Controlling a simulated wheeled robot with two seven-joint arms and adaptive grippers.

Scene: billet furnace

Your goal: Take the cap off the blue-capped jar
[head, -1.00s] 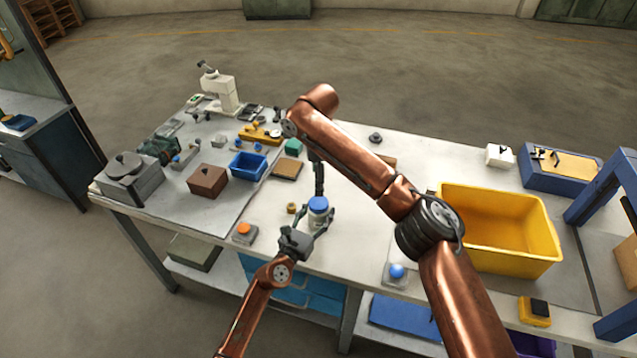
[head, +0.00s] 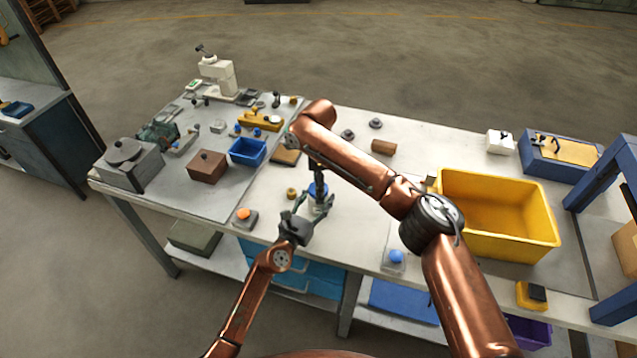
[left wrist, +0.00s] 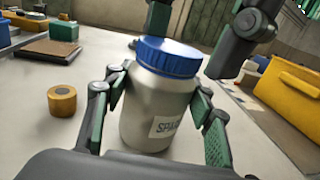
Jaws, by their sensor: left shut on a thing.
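The jar (head: 319,208) stands upright on the bench; its blue cap (left wrist: 169,57) is on it. In the left wrist view the jar's grey body (left wrist: 150,105) shows part of a white label. My left gripper (head: 312,208) is shut on the jar's body, one finger on each side, below the cap. My right gripper (head: 318,186) hangs from above over the cap. In the left wrist view its dark fingers (left wrist: 200,40) are spread apart at the top, one behind the cap and one to its right. Contact with the cap cannot be made out.
A small brass cylinder (left wrist: 62,100) stands left of the jar. An orange-button box (head: 244,217) and a blue-button box (head: 395,260) sit near the front edge. A blue bin (head: 248,152) is behind left, a large yellow bin (head: 497,250) right. Bare bench lies around the jar.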

